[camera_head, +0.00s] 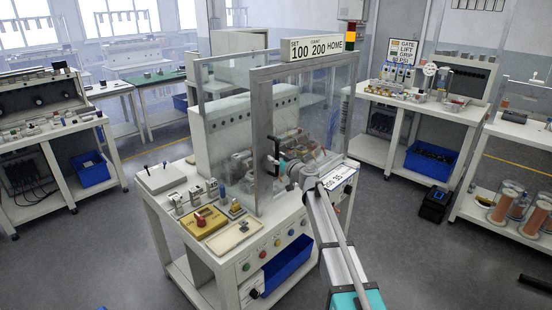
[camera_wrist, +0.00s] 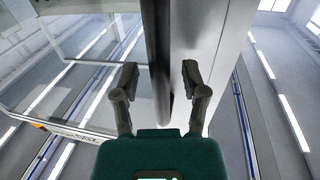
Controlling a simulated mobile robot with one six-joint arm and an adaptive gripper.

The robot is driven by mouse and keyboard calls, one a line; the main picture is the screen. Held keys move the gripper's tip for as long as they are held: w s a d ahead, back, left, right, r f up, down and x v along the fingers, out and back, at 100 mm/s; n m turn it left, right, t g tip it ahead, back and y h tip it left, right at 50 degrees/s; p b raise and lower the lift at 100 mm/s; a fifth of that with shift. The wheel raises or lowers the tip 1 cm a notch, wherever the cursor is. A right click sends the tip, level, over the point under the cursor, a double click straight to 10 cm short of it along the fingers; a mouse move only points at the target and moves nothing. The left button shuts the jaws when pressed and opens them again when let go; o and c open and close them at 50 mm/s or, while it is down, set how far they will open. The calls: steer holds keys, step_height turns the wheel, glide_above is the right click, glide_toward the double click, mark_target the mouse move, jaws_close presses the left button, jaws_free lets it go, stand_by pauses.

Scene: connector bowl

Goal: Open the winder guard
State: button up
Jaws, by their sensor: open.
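The winder guard (camera_head: 262,110) is a clear panel in a grey metal frame, standing upright over the winding area of the white bench. Its black handle (camera_head: 276,150) sits on the front grey post. My gripper (camera_head: 279,161) is at that handle, but its fingers are too small to make out in the head view. In the wrist view, my gripper (camera_wrist: 158,78) is open. The dark handle bar (camera_wrist: 158,45) runs up between the two fingers, with visible gaps on both sides. The grey guard frame (camera_wrist: 210,45) rises behind the right finger. Depth between fingers and bar is unclear.
A counter sign (camera_head: 315,47) tops the winder. Other workbenches stand left and right. Grey floor is free around the bench.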

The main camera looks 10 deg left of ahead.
jaws_close()
